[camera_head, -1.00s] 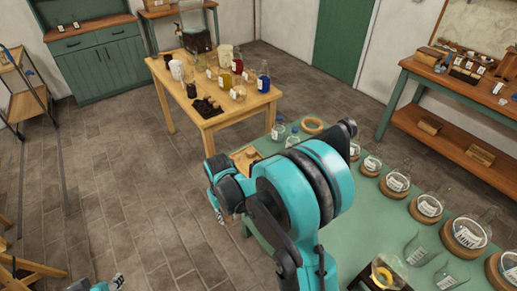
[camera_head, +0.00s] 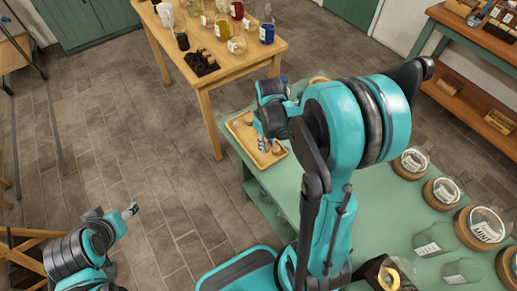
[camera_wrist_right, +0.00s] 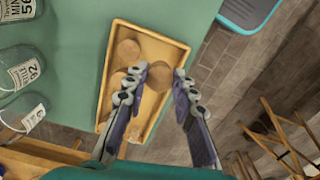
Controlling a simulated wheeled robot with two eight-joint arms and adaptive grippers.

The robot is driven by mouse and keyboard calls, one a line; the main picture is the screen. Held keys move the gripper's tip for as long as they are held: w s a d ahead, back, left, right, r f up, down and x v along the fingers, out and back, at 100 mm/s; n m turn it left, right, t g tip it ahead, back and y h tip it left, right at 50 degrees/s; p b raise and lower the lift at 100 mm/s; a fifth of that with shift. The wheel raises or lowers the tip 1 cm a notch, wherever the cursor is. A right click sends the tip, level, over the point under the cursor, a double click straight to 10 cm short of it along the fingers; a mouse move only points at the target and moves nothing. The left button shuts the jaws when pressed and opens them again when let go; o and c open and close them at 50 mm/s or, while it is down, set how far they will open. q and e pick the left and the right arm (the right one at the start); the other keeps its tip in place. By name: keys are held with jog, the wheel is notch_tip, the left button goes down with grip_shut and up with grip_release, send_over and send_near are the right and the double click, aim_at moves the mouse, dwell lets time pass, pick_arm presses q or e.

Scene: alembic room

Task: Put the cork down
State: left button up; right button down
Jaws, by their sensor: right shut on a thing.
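My right gripper (camera_head: 262,143) is over the wooden tray (camera_head: 232,124) at the left edge of the green table. In the right wrist view, the right gripper (camera_wrist_right: 161,72) is shut on a round, light brown cork (camera_wrist_right: 160,77) between its fingertips. The cork is over the tray's (camera_wrist_right: 152,34) side wall area; I cannot tell whether it touches the tray. Other corks (camera_wrist_right: 129,48) lie in the tray, partly hidden by a finger. My left gripper (camera_head: 131,210) is at lower left over the floor, away from the table; its finger opening is too small to tell.
Labelled glass vessels on cork rings (camera_head: 445,190) stand along the right of the green table (camera_head: 380,215). A wooden table (camera_head: 255,65) with jars and bottles stands behind. Floor (camera_head: 130,130) lies open to the left.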

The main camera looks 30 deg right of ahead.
jog(key=w+f, duration=0.1)
jog(key=w+a+f, duration=0.1)
jog(key=w, duration=0.1)
jog(key=shift+w+a+b, duration=0.1)
jog(key=shift+b, duration=0.3)
notch_tip(320, 180, down, 4)
jog(key=shift+f+b, duration=0.1)
jog(key=shift+b, duration=0.9)
jog(key=shift+f, duration=0.15)
jog(key=c, duration=1.3)
grip_release()
jog(key=shift+o, duration=0.2)
